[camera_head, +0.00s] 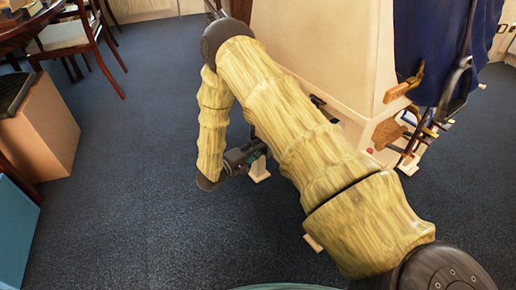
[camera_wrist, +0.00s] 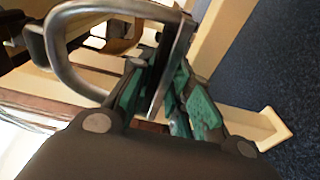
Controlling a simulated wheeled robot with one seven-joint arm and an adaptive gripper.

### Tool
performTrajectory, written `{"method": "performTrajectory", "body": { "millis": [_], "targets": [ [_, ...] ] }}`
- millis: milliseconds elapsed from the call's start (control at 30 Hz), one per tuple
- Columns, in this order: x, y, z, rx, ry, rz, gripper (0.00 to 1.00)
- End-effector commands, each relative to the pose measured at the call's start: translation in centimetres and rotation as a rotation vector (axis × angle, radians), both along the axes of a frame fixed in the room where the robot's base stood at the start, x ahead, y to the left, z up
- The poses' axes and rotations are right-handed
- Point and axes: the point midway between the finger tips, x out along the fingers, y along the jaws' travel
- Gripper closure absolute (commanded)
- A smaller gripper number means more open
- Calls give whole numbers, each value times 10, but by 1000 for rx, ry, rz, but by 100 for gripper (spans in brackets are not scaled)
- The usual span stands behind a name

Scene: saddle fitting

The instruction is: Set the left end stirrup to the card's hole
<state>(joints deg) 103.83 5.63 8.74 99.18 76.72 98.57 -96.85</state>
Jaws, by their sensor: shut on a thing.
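In the wrist view my gripper (camera_wrist: 160,95) has green-padded fingers closed about one side of a grey metal stirrup (camera_wrist: 62,62). The stirrup's curved part arches to the left, and its straight flat side runs between the fingers. In the head view my gripper (camera_head: 247,157) is low beside the left side of the cream stand, small and partly covered by my arm. The held stirrup cannot be made out there. A dark loop, like another stirrup (camera_head: 458,92), hangs at the stand's right end. I cannot pick out the card or its hole in either view.
The cream stand (camera_head: 300,45) rises close beside my arm, with small wooden feet (camera_head: 259,170) at floor level. A blue cloth (camera_head: 435,40) hangs on its right. A brown box (camera_head: 40,130) and chairs (camera_head: 75,38) stand at left. Blue carpet (camera_head: 130,190) between is clear.

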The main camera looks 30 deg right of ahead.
Motion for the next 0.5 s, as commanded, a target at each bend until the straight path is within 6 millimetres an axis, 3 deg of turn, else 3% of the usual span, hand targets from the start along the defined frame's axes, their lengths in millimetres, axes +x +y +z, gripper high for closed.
{"method": "performTrajectory", "body": {
  "millis": [500],
  "targets": [
    [1,1,31,-1,0,2,100]
  ]
}}
